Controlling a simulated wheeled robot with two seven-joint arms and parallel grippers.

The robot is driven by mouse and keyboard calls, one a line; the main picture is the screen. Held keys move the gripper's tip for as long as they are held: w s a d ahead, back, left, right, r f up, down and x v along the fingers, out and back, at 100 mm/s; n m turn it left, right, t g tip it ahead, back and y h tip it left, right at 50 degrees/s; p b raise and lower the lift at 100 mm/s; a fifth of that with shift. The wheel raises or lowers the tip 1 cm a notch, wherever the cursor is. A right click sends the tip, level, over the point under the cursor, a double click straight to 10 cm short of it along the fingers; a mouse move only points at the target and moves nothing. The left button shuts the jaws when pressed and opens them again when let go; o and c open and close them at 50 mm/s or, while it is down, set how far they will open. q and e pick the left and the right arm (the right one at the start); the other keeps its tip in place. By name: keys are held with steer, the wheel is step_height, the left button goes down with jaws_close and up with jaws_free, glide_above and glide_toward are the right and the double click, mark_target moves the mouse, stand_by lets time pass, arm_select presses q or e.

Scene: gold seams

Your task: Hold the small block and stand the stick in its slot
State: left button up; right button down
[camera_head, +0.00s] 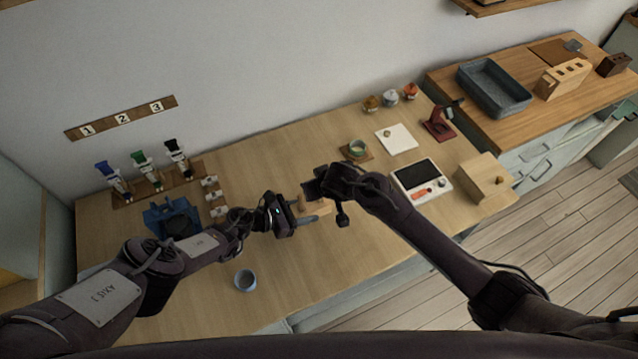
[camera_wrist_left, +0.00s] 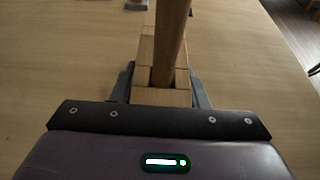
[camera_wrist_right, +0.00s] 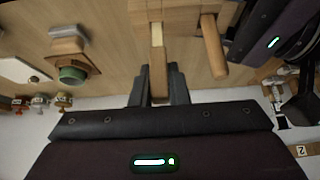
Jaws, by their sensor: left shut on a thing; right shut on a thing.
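My left gripper (camera_head: 306,218) is shut on the light wooden small block (camera_wrist_left: 160,97). A brown wooden stick (camera_wrist_left: 172,40) rises from the block's slot area in the left wrist view, leaning slightly. Its far end leaves the frame. My right gripper (camera_head: 316,190) is close beside the left one, over the table. In the right wrist view it is shut on a narrow wooden piece (camera_wrist_right: 158,75) that meets the block (camera_wrist_right: 178,10). A round-ended stick (camera_wrist_right: 213,45) stands out next to it. I cannot tell how deep the stick sits in the slot.
A blue-grey cup (camera_head: 245,280) stands at the table's front. A green cup (camera_head: 357,148), a white-framed device (camera_head: 422,179) and a wooden box (camera_head: 484,179) are at right. The table between has free room.

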steer(key=shift+f, duration=0.25)
stand_by(0.3)
steer(key=c, duration=1.3)
jaws_free()
steer(key=shift+r, duration=0.1)
steer(key=shift+v, duration=2.45)
steer(key=shift+s, duration=0.1)
steer(key=v, duration=1.2)
